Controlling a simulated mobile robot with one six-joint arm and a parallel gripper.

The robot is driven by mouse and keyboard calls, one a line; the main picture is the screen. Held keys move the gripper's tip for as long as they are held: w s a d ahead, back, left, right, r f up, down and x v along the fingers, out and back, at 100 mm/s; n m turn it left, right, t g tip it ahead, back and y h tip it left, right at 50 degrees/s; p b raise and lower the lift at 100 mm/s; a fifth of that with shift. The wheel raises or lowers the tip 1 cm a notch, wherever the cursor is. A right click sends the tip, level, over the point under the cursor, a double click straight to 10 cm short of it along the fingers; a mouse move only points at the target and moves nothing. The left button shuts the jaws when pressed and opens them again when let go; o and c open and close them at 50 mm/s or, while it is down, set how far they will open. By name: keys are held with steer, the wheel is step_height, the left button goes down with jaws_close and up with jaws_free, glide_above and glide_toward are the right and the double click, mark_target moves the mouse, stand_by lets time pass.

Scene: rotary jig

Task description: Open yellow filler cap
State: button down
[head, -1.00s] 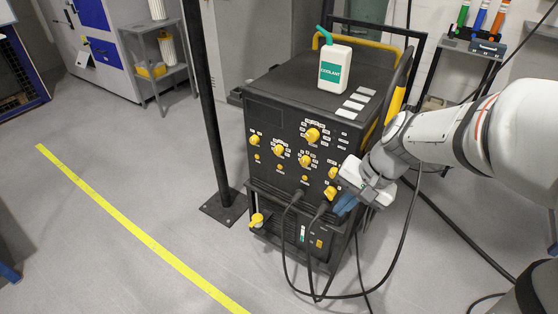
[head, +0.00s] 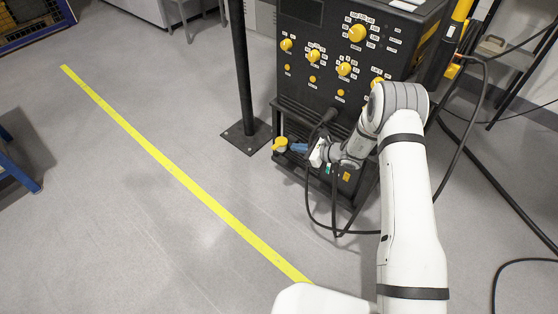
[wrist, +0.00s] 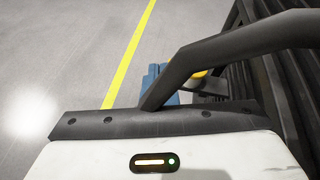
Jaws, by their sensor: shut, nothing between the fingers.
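The yellow filler cap (head: 280,144) sticks out at the lower left of the black machine (head: 340,90) in the head view. My gripper (head: 299,148) is just right of the cap, its blue fingers pointing left toward it. The fingers are shut with nothing between them. I cannot tell whether a fingertip touches the cap. In the wrist view a small part of the yellow cap (wrist: 200,74) shows beyond the blue fingers (wrist: 158,80), partly hidden by a dark bar.
Yellow knobs (head: 344,69) cover the machine's front. Black cables (head: 310,200) hang around my arm. A black post (head: 240,70) on a floor plate stands left of the machine.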

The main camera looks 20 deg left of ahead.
mark_target(279, 143)
step_height(279, 143, down, 12)
steer(key=w+m+t+b, duration=0.1)
steer(key=m+t+b, duration=0.1)
steer(key=m, duration=0.1)
steer(key=f+b+x, duration=0.1)
steer(key=b+x, duration=0.3)
steer(key=x, duration=0.7)
steer(key=shift+m, duration=0.3)
steer(key=r, duration=0.5)
steer(key=shift+s+d, duration=0.15)
steer(key=shift+d, duration=0.1)
